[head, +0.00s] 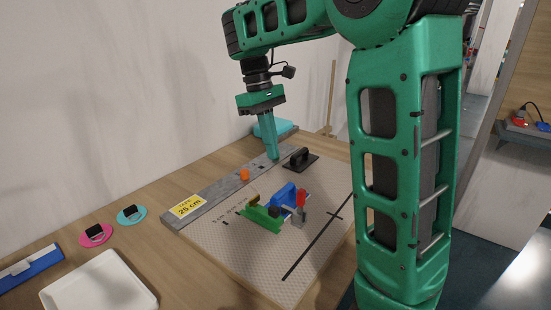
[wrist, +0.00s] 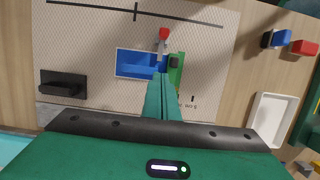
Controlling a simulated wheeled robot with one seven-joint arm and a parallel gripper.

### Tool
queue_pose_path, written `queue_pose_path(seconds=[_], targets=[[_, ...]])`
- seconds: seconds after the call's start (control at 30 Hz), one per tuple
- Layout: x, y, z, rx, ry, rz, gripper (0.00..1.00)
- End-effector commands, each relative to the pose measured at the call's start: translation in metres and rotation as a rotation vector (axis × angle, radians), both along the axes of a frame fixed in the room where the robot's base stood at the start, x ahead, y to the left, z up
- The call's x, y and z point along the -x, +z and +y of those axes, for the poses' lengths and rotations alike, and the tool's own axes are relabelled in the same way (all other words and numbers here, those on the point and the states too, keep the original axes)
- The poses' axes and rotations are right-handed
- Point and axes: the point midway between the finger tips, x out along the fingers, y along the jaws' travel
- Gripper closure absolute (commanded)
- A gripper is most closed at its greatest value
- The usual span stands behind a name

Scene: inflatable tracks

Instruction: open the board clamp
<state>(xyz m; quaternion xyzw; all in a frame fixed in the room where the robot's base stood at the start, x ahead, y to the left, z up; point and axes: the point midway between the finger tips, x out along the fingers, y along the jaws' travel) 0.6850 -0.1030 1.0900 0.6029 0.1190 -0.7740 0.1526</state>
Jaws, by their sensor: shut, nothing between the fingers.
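The board clamp shows in the head view as a blue block (head: 284,195) and a green bar (head: 260,219) side by side on the patterned board (head: 235,250), with a red-tipped grey lever (head: 301,198) at their right end. In the wrist view the blue block (wrist: 136,64), the green bar (wrist: 176,72) and the red tip (wrist: 163,34) lie beyond my fingers. My gripper (head: 273,157) points down, shut and empty, above the far part of the board. In the wrist view its fingertips (wrist: 161,78) cover part of the clamp; contact cannot be told.
A grey metal rule (head: 215,196) with an orange knob (head: 244,174) and a yellow label (head: 187,207) lies along the board's left edge. A black-handled plate (head: 300,160) lies behind the clamp. A white tray (head: 98,288) is at front left. The board's front is mostly clear.

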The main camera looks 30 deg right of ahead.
Motion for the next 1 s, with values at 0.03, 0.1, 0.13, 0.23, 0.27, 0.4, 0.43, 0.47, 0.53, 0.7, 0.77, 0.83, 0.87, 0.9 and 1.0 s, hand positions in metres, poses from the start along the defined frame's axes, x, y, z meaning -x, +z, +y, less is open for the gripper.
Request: queue_pose_path(seconds=[0.03,0.1,0.13,0.23,0.27,0.4,0.43,0.47,0.53,0.7,0.77,0.83,0.87,0.9,1.0], targets=[[0.002,-0.005,-0.002,0.000,-0.001,0.001,1.00],[0.004,-0.012,-0.002,-0.001,-0.002,0.001,1.00],[0.005,-0.015,-0.002,-0.002,-0.001,0.000,1.00],[0.010,-0.034,-0.004,0.000,-0.001,0.003,1.00],[0.011,-0.039,-0.005,-0.001,-0.003,0.003,1.00],[0.017,-0.065,-0.006,-0.001,-0.003,0.003,1.00],[0.018,-0.071,-0.007,-0.001,0.000,0.003,1.00],[0.019,-0.076,-0.007,-0.001,0.000,0.003,1.00],[0.022,-0.087,-0.008,-0.002,-0.002,0.003,1.00],[0.044,-0.086,-0.017,-0.001,-0.001,-0.002,1.00],[0.049,-0.086,-0.019,-0.001,-0.002,-0.002,1.00],[0.054,-0.086,-0.021,-0.001,-0.001,-0.002,1.00],[0.055,-0.086,-0.022,-0.002,0.000,-0.001,1.00],[0.056,-0.086,-0.022,-0.001,0.000,-0.001,1.00],[0.058,-0.086,-0.023,-0.001,0.000,-0.001,1.00]])
